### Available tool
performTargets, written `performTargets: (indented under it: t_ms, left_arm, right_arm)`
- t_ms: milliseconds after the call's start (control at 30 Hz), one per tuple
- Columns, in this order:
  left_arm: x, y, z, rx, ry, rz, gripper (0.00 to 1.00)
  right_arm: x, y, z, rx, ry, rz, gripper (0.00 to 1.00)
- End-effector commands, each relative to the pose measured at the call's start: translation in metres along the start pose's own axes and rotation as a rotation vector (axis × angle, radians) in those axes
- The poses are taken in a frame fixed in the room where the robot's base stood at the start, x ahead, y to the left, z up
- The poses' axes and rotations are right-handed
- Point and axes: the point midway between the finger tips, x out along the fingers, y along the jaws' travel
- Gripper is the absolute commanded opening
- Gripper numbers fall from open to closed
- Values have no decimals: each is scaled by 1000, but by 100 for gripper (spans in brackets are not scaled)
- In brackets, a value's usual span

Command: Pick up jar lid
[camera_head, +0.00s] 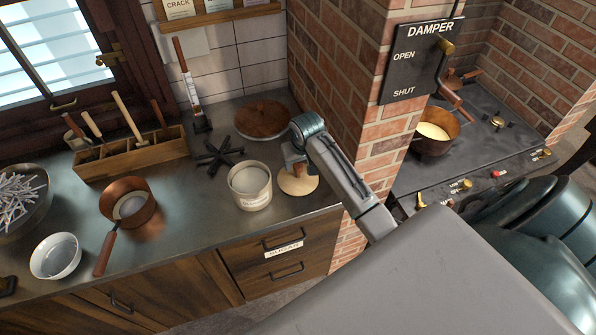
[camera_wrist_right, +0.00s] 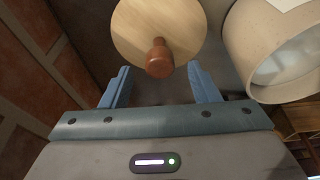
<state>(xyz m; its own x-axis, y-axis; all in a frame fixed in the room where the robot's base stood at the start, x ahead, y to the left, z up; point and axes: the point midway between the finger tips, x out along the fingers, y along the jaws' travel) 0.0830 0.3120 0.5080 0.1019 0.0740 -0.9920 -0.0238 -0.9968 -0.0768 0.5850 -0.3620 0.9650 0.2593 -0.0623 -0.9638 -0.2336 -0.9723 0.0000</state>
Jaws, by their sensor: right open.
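The jar lid (camera_head: 305,185) is a round pale wooden disc lying on the grey counter beside the brick pillar, partly hidden by my right gripper (camera_head: 294,160). In the right wrist view the lid (camera_wrist_right: 140,25) is at the top, with its red-brown knob (camera_wrist_right: 159,60) facing the camera. My right gripper (camera_wrist_right: 160,82) is open and empty. Its fingertips lie either side of the knob in the picture; no contact shows. The cream jar (camera_head: 250,199) stands open just left of the lid, and in the wrist view (camera_wrist_right: 240,50) at the right. My left gripper is not in view.
A copper pan (camera_head: 128,201), a white bowl (camera_head: 56,262) and a wooden tool box (camera_head: 130,158) stand left. The brick pillar (camera_head: 338,75) rises close to the right of the lid.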

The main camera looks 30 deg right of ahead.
Motion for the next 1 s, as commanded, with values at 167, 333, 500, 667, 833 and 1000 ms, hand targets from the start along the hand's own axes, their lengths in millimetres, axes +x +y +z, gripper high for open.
performTargets:
  t_ms: [167, 333, 500, 667, 833, 1000]
  left_arm:
    - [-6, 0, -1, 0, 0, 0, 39]
    - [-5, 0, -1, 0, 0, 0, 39]
    - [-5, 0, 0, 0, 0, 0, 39]
    - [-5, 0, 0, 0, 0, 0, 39]
    - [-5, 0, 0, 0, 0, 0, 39]
    - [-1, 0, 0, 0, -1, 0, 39]
  right_arm:
    - [14, 0, 0, 1, 0, 0, 55]
    - [15, 0, 0, 0, 1, 0, 55]
    - [15, 0, 0, 0, 1, 0, 32]
    - [15, 0, 0, 0, 1, 0, 0]
    - [15, 0, 0, 0, 1, 0, 0]
    - [9, 0, -3, 0, 5, -1, 0]
